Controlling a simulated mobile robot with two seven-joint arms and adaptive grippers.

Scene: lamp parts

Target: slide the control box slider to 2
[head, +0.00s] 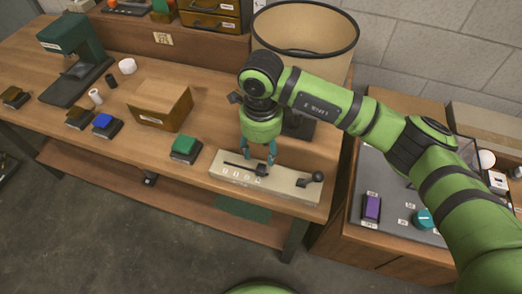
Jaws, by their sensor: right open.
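The control box (227,172) is a long beige box near the front right edge of the wooden table. A dark slot runs along its top, with small light marks in front of the slot. A dark slider knob (261,170) sits in the slot near the middle of the box. The marks are too small to read surely. My right gripper (258,158) points down over the box, just behind and above the knob. Its teal fingers are apart, and I cannot tell whether they touch the knob. My left gripper is not in view.
A black lever with a round knob (317,177) stands at the box's right end. A green button (185,146) and a wooden box (160,104) are to the left. A tan lampshade (304,30) stands behind my arm. A side panel (384,180) is on the right.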

